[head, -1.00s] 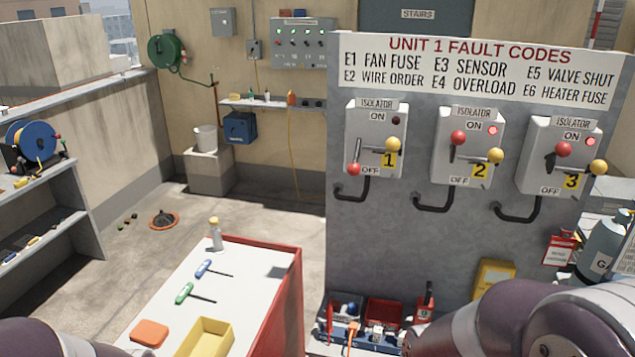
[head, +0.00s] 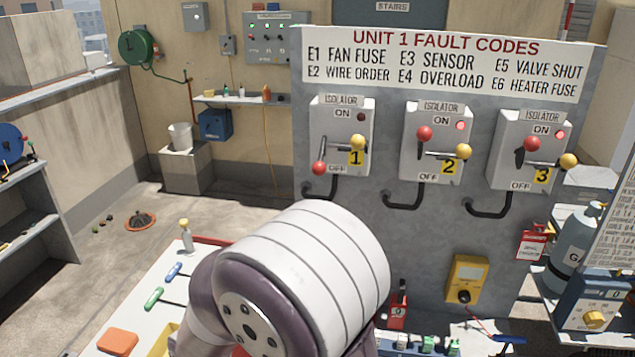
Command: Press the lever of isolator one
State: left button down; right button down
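Isolator one (head: 340,137) is the leftmost of three grey switch boxes on the panel, marked with a yellow 1. Its red-knobbed lever (head: 319,168) points down, with the knob near the OFF mark. A yellow knob (head: 358,143) sticks out at its right, and its small lamp (head: 361,117) looks dark. A large white and purple link of my own arm stands below the box, in front of the panel and the bench, and does not cover the lever. Neither of my grippers shows in the head view.
Isolator two (head: 437,145) and isolator three (head: 530,152) sit to the right, with red knobs up and lamps lit red. A yellow meter (head: 467,279) and a gas cylinder (head: 575,245) are at right.

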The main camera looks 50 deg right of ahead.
aim_at(319, 168)
jog(key=k+l, duration=0.2)
jog(key=l, duration=0.2)
jog(key=k+l, duration=0.15)
jog(key=l, duration=0.2)
jog(key=k+l, duration=0.2)
jog(key=l, duration=0.2)
